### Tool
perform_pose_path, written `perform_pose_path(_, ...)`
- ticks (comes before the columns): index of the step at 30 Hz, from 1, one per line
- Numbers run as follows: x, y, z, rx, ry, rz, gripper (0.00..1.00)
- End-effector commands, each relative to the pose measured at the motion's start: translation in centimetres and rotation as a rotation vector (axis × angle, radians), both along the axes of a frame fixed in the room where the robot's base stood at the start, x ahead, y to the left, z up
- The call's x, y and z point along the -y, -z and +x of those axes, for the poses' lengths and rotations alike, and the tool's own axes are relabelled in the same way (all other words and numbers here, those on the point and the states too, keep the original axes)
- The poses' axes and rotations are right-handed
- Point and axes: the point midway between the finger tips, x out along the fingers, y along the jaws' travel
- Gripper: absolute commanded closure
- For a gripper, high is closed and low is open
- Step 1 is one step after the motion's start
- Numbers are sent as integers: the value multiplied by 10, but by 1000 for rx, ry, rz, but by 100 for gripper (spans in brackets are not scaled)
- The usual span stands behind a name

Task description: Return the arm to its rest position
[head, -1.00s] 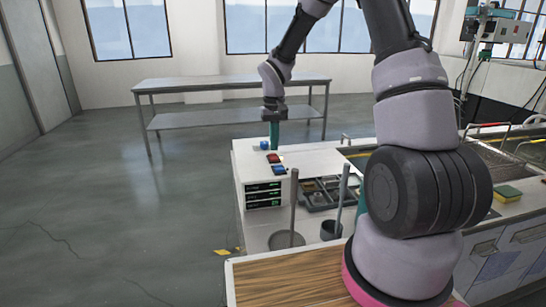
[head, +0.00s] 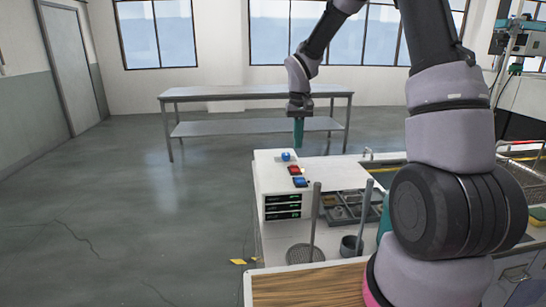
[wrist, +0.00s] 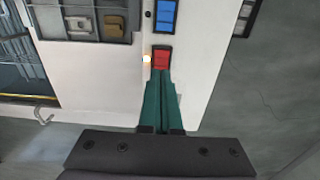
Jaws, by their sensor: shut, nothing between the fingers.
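My gripper (head: 298,143) hangs pointing down above the far end of the white control unit (head: 262,175). Its teal fingers are together and empty; they also show closed in the wrist view (wrist: 163,78). On that top are a blue knob (head: 286,156), a red switch (head: 295,169) and a blue switch (head: 301,182). In the wrist view the red switch (wrist: 162,59) appears just beyond the fingertips, with a small lit lamp (wrist: 147,59) beside it. My arm is stretched forward over the bench.
A compartment tray (head: 352,206) with small parts sits right of the unit. A metal table (head: 255,94) is behind. Open floor lies left.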

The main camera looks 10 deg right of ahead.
Motion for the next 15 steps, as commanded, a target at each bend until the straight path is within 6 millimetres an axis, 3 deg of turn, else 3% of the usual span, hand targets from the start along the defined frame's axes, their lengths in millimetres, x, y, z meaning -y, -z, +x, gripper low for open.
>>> perform_pose_path(5, 13, -58, -27, 81, 44, -6, 100)
perform_pose_path(9, 25, -105, -59, 154, 94, 3, 100)
perform_pose_path(15, 38, -158, -111, 261, 165, 41, 100)
